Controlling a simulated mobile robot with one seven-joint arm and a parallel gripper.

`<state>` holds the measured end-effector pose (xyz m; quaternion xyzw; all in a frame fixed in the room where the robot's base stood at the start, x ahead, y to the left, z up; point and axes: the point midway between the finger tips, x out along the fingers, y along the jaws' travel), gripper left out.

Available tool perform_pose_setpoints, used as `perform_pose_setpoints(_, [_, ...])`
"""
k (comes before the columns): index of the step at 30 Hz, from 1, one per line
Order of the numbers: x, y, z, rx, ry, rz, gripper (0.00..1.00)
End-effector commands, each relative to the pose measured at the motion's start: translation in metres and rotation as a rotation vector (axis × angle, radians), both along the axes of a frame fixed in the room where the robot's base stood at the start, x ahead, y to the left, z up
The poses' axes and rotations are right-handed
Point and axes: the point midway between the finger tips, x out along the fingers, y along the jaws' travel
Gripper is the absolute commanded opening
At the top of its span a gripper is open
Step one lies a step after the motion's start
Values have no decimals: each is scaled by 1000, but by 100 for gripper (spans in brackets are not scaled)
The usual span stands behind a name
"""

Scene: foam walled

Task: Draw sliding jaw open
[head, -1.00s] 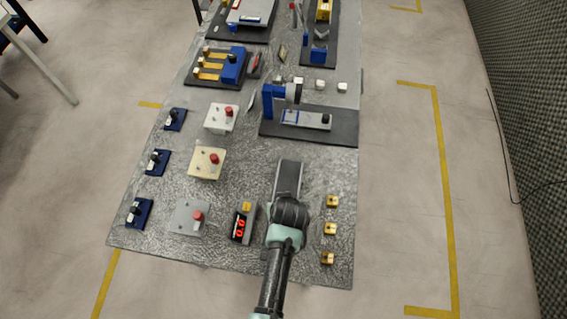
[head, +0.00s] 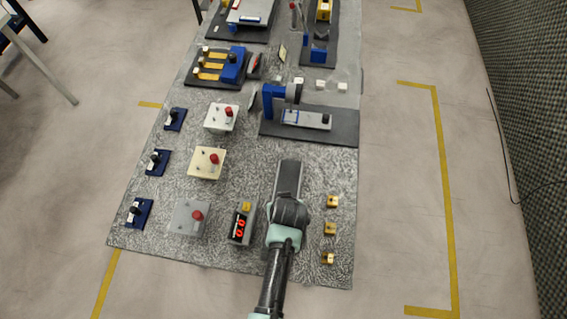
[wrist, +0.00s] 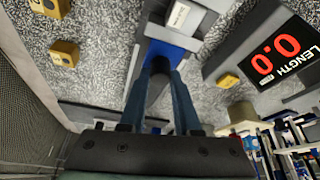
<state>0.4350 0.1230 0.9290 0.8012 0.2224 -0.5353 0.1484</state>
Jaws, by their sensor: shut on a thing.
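A grey rail (head: 288,176) lies on the bench, partly under my arm. In the wrist view the rail carries a blue part (wrist: 160,50), which appears to be the sliding jaw, with a pale labelled block (wrist: 186,16) beyond it. My gripper (wrist: 160,68) is shut at the blue part, with its fingertips close together on a dark piece there; the exact contact is hidden. In the head view my gripper is hidden under my wrist. A display box (head: 242,222) beside the rail reads 0.0; in the wrist view its display (wrist: 278,52) says LENGTH.
Small yellow blocks (head: 330,228) stand right of the rail. A grey button box (head: 189,217) is left of the display. A dark base (head: 340,127) with a blue-framed device lies beyond the rail. Textured bench is bare between these.

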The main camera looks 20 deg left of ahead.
Motion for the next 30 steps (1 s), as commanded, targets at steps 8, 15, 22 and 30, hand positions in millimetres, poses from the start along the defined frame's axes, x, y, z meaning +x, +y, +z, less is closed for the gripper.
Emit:
perform_pose_setpoints(8, [-1, 0, 0, 0, 2, 0, 0])
perform_pose_setpoints(15, [16, 3, -4, -2, -3, 3, 0])
perform_pose_setpoints(22, [35, 10, -2, 0, 0, 1, 0])
perform_pose_setpoints(30, [34, 10, -1, -1, 1, 0, 0])
